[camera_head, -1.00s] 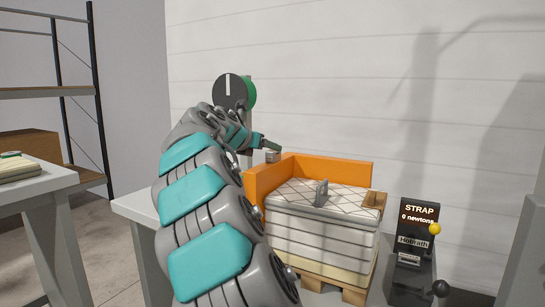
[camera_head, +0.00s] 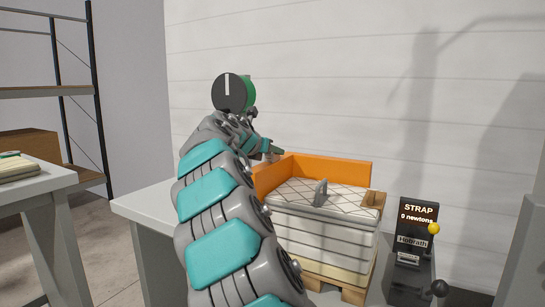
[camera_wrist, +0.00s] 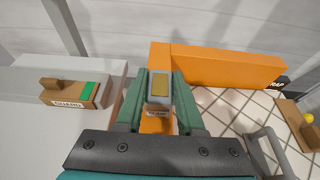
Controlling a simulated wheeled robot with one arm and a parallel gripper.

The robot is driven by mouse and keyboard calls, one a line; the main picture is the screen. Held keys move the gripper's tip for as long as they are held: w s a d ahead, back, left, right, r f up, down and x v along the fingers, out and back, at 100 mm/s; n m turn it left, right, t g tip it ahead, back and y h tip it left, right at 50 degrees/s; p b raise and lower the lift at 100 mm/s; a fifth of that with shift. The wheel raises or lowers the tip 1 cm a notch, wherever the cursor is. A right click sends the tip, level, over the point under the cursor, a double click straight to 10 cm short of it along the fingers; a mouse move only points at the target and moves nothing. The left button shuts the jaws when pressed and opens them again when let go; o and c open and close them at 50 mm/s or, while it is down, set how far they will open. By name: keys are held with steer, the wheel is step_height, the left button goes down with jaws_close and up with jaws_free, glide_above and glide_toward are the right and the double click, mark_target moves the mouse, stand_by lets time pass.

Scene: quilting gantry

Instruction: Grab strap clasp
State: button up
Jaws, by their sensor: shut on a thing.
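The strap clasp (camera_wrist: 160,86), a small grey block with a tan-gold face, sits between the two green fingers of my gripper (camera_wrist: 160,95) in the wrist view. The fingers are shut on its sides. It is at the left end of the orange corner guard (camera_wrist: 225,66), and I cannot tell whether it touches the guard. In the head view my gripper (camera_head: 274,151) is small beside the guard's left corner, and my arm hides part of it. The clasp is hard to make out there.
A quilted stack (camera_head: 320,225) on a pallet stands inside the orange guard, with a grey handle (camera_head: 320,192) on top and a wooden block at its right corner. A strap display (camera_head: 416,220) reading 0 newtons stands right. A labelled brown holder (camera_wrist: 72,93) lies left on the table.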

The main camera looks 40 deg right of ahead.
jaws_close()
